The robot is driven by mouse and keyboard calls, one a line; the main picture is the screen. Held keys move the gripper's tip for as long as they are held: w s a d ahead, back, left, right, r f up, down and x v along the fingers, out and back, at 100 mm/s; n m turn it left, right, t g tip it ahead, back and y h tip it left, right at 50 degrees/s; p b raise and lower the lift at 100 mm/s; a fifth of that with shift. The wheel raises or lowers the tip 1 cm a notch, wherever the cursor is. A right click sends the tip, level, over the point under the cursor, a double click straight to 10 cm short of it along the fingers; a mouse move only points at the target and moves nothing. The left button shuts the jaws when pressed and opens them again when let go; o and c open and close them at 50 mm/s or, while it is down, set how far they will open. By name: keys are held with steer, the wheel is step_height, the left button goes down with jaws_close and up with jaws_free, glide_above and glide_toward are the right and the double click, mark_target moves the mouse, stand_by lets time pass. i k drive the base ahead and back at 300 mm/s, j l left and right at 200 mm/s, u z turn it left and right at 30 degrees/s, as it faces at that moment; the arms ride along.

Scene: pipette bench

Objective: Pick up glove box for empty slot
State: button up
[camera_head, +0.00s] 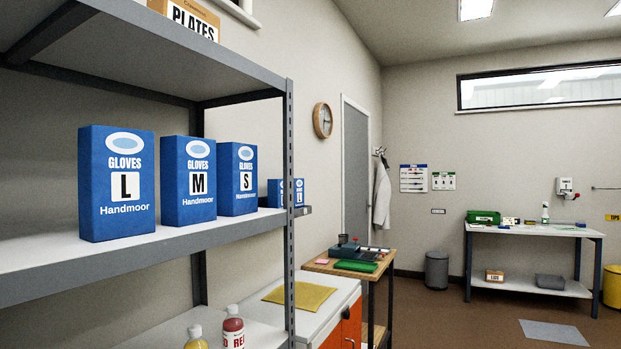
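Three blue glove boxes stand upright in a row on the middle shelf (150,250) of a grey rack at the left: the box marked L (117,215) at the left and nearest, the box marked M (188,212) beside it, and the box marked S (238,205) at the right. There are gaps between L and M. Smaller-looking blue boxes (298,191) show farther back behind the rack post, partly hidden, with labels too small to read surely. An empty slot cannot be made out. My gripper is not in view.
The rack's front post (290,230) stands right of the boxes. Bottles, one red-labelled (233,335), stand below. A white-topped cabinet with a yellow cloth (300,296) and a wooden bench (388,262) lie beyond. Open floor (440,318) spreads at the right before a far table (560,231).

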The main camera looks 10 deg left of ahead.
mark_target(237, 163)
steer(key=i+u, duration=0.1)
steer(key=i, duration=0.45)
steer(key=i+l+u, duration=0.1)
steer(key=i, duration=0.5)
steer(key=i+l, duration=0.2)
steer(key=i, duration=0.35)
steer(key=i+l+u, duration=0.1)
steer(key=i+u, duration=0.2)
steer(key=u, duration=0.2)
steer(key=i+l+u, duration=0.2)
steer(key=u, duration=0.25)
steer(key=i+l+u, duration=0.3)
steer(key=u, duration=0.2)
steer(key=i+l+u, duration=0.2)
steer(key=l+u, duration=0.3)
steer(key=j, duration=0.1)
